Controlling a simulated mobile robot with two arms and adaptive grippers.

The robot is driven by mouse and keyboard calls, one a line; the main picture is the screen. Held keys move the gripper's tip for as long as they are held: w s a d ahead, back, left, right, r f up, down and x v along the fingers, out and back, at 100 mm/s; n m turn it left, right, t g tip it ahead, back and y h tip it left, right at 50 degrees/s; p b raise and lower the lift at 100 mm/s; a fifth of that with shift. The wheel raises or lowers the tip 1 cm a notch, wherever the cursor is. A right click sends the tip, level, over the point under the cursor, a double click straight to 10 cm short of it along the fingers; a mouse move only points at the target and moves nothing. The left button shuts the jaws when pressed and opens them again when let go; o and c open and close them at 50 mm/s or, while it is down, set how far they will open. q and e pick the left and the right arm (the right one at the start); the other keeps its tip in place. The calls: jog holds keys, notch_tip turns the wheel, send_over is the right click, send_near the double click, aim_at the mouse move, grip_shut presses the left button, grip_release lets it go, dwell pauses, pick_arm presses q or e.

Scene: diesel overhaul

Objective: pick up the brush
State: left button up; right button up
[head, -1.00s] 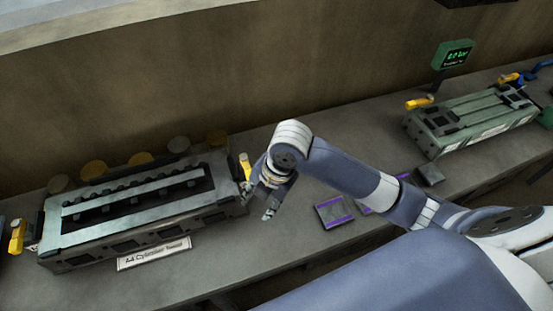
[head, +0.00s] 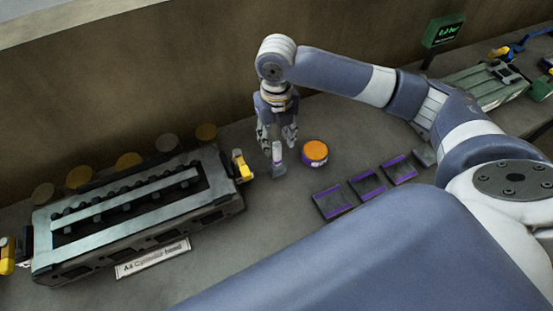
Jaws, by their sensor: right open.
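A small upright thing with a pale and purple handle and a grey lower end, which looks like the brush (head: 278,158), stands on the bench right of the cylinder head. My right gripper (head: 277,138) points down over it. Its fingers are open, one to each side of the brush's upper part. I cannot tell whether they touch it. The fingers hide the brush's top. My left gripper is not in view.
An orange-topped purple tin (head: 315,153) stands close right of the gripper. Several dark purple-edged trays (head: 333,202) lie further right. The long cylinder head (head: 140,215) fills the left. The wall (head: 170,90) rises behind.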

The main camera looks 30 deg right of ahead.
aim_at(277, 154)
notch_tip(277, 154, down, 2)
notch_tip(277, 154, down, 5)
jog(key=shift+d+r+p, duration=0.1)
jog(key=shift+p, duration=0.85)
jog(key=shift+f, duration=0.3)
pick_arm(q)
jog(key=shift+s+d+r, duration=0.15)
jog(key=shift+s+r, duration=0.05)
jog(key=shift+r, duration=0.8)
pick_arm(e)
grip_shut()
